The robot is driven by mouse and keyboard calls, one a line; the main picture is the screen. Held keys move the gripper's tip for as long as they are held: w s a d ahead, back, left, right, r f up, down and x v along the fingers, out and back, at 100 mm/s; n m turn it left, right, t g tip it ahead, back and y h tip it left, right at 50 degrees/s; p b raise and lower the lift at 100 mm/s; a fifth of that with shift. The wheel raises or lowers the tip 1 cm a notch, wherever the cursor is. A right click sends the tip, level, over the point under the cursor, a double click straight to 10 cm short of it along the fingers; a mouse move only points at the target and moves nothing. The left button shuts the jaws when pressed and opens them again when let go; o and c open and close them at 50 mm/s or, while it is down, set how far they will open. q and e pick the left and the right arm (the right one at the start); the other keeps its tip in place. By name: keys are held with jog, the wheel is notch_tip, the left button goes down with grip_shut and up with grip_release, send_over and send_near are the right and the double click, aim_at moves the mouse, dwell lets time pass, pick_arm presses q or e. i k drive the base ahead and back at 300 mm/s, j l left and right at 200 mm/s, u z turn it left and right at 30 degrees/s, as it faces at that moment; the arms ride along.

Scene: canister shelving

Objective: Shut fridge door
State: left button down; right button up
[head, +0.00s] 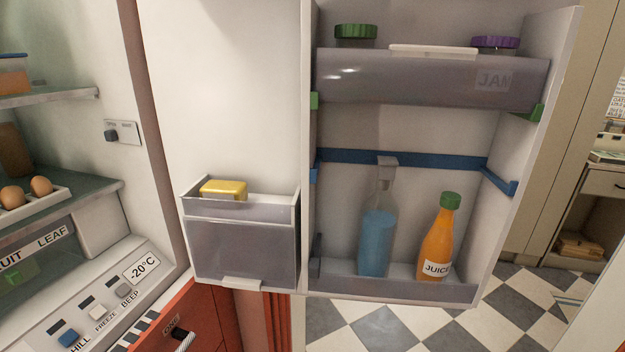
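The fridge door (410,128) stands wide open in the middle of the head view, its inner side facing me. Its upper bin (400,85) holds jars with a green lid (356,31) and a purple lid (495,42). Its lower shelf (400,287) holds a blue bottle (377,235) and an orange juice bottle (439,240), both upright. A smaller bin (243,250) to the left holds a yellow block (223,189). The open fridge interior (60,150) is at the left. Neither of my grippers is in view.
Inside the fridge, eggs (40,186) sit on a glass shelf (85,194). A red drawer front (200,325) is below the fridge. Checkered floor (370,325) lies clear below and right of the door. A cabinet (600,190) stands at the far right.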

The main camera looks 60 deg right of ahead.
aim_at(236, 99)
jog(key=k+l+z, duration=0.35)
jog(key=l+z, duration=0.15)
jog(key=k+l+z, duration=0.25)
jog(key=l+z, duration=0.25)
jog(key=l, duration=0.2)
jog(key=k+l+z, duration=0.1)
jog(key=l+z, duration=0.15)
jog(key=l, duration=0.1)
